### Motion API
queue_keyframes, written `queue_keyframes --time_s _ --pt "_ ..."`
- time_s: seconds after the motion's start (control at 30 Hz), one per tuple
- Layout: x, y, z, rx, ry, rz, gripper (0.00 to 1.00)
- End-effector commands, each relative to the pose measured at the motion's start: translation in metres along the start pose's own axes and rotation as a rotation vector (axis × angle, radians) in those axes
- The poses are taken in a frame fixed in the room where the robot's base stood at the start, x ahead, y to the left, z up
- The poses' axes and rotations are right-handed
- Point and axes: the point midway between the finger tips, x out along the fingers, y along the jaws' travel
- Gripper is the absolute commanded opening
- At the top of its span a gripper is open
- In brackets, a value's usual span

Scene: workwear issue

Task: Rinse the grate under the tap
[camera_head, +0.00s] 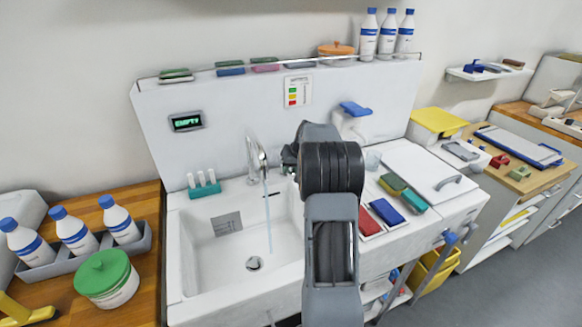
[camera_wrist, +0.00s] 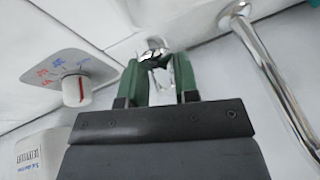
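The tap (camera_head: 257,160) stands at the back of the white sink (camera_head: 180,255), and a thin stream of water (camera_head: 268,225) falls from it. A grey rectangular panel (camera_head: 227,224) with fine marks shows inside the basin; I cannot tell if it is the grate. In the wrist view, my gripper (camera_wrist: 157,72) has its two green fingers apart. A small chrome fitting (camera_wrist: 153,47) shows between and just beyond the fingertips; I cannot tell if they touch it. A curved chrome pipe (camera_wrist: 275,80) is at right.
A white knob (camera_wrist: 73,92) with red and blue marks is left of my fingers. A teal rack (camera_head: 204,188) stands on the sink's back rim. Coloured blocks (camera_head: 388,211) lie on the counter at right. Bottles (camera_head: 75,232) and a green-lidded tub (camera_head: 105,278) stand at left.

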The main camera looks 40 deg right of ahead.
Motion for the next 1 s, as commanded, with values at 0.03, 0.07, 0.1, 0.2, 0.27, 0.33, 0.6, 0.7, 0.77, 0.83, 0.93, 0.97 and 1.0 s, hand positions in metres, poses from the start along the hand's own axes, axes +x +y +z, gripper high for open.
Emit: queue_keyframes --time_s 0.03,0.07,0.1,0.2,0.27,0.33,0.6,0.7,0.77,0.83,0.93,0.97,1.0 --pt "0.001 0.001 0.000 0.001 0.000 0.000 0.34" --pt "0.000 0.001 0.000 0.002 0.001 0.001 0.36" --pt "0.000 0.001 -0.001 0.002 0.003 0.001 0.40" --pt "-0.001 0.001 -0.001 0.003 0.006 0.002 0.44" --pt "-0.001 0.001 -0.002 0.003 0.007 0.002 0.44" --pt "-0.002 0.001 -0.002 0.003 0.008 0.003 0.44" --pt "-0.025 0.002 -0.003 0.003 0.013 0.004 0.44" --pt "-0.045 0.001 -0.003 0.001 0.014 0.004 0.44" --pt "-0.058 0.001 -0.002 0.002 0.014 0.004 0.44" --pt "-0.073 0.001 -0.002 0.002 0.014 0.004 0.44" --pt "-0.092 0.001 -0.002 0.001 0.012 0.004 0.44" --pt "-0.097 0.001 -0.001 0.002 0.011 0.003 0.44" --pt "-0.104 0.001 -0.001 0.002 0.012 0.004 0.44"
